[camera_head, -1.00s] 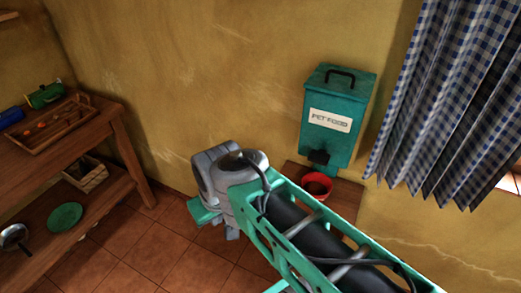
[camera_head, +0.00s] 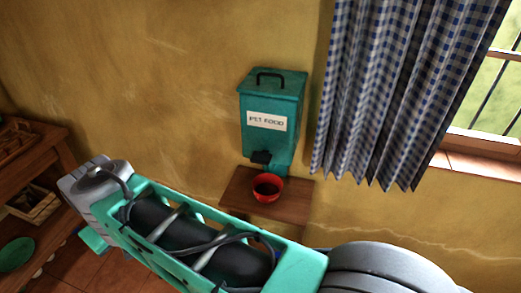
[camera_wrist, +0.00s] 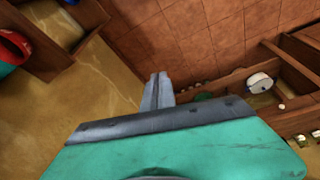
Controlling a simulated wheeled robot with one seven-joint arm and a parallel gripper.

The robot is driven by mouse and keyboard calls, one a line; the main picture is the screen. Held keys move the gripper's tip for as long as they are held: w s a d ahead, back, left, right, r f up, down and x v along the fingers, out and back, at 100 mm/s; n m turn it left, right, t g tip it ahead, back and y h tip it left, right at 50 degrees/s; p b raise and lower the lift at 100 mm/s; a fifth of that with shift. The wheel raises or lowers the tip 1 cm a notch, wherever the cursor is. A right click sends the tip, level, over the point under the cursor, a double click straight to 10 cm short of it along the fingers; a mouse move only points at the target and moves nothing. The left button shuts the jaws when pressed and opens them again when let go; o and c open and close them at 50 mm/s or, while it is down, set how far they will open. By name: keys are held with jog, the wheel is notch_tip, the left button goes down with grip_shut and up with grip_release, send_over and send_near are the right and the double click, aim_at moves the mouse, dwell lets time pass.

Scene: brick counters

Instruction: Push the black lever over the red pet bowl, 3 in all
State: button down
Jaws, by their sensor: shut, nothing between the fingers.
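The teal pet food dispenser (camera_head: 271,112) is mounted on the wall in the head view, with a white "PET FOOD" label. Its black lever (camera_head: 260,157) sticks out at the bottom front. The red pet bowl (camera_head: 268,188) sits below the lever on a small wooden shelf (camera_head: 297,197); dark contents show inside it. The bowl also shows at the left edge of the wrist view (camera_wrist: 12,45). My gripper (camera_wrist: 157,82) is shut and empty in the wrist view, pointing away from the dispenser. In the head view my forearm hides the gripper's fingers.
A wooden shelf unit (camera_head: 45,150) stands at the left, with a green plate (camera_head: 16,254) on its lower level. A blue checked curtain (camera_head: 385,90) hangs right of the dispenser, beside a barred window (camera_head: 490,90). Tiled floor is open in the wrist view.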

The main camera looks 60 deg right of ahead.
jog(key=d+r+m+g+h, duration=0.1)
jog(key=d+r+m, duration=0.2)
jog(key=d, duration=0.5)
jog(key=d+r+m+h, duration=0.1)
jog(key=d+r+m, duration=0.25)
jog(key=d, duration=0.55)
notch_tip(320, 180, up, 9)
jog(key=m+g+b, duration=0.1)
jog(key=m+g, duration=0.1)
jog(key=m, duration=0.6)
send_over(263, 156)
jog(key=a, duration=0.4)
jog(key=shift+s+d, duration=0.1)
jog(key=shift+s, duration=0.2)
jog(key=b+x, duration=0.4)
jog(key=x, duration=0.8)
jog(key=shift+f, duration=0.95)
jog(key=shift+h, duration=0.3)
jog(key=shift+f, duration=0.1)
